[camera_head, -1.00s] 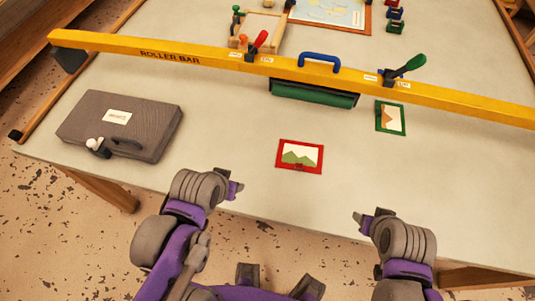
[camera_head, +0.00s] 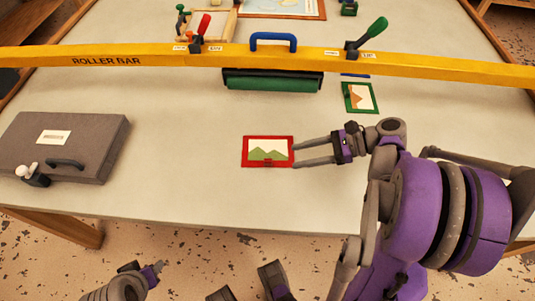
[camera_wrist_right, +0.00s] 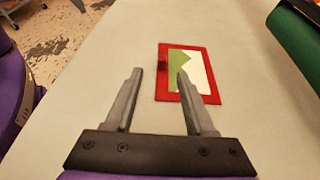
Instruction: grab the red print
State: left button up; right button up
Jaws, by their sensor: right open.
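The red print (camera_head: 267,138), a small red-bordered picture of green hills, lies flat on the table. My right gripper (camera_head: 296,154) is open and empty, its fingers pointing left at the print's right edge in the head view. In the right wrist view, the red print (camera_wrist_right: 214,96) lies beyond the open fingers of my right gripper (camera_wrist_right: 160,75), and the right finger overlaps part of it. I cannot tell whether the fingers touch it. My left gripper (camera_head: 155,268) is low at the bottom left, off the table's front edge; its jaws are too small to read.
A yellow roller bar (camera_head: 130,58) with a green roller (camera_head: 272,82) crosses the table behind the print. A green-bordered print (camera_head: 374,97) lies to the right. A grey case (camera_head: 95,135) sits at the left. The table between case and red print is clear.

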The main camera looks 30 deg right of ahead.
aim_at(269, 160)
jog(key=x, duration=0.4)
jog(key=shift+a, duration=0.1)
jog(key=x, duration=0.2)
jog(key=b+x, duration=0.1)
jog(key=x, duration=0.2)
jog(key=shift+w+a+f, duration=0.1)
jog(key=shift+w+f, duration=0.1)
jog(key=shift+w, duration=0.2)
grip_shut()
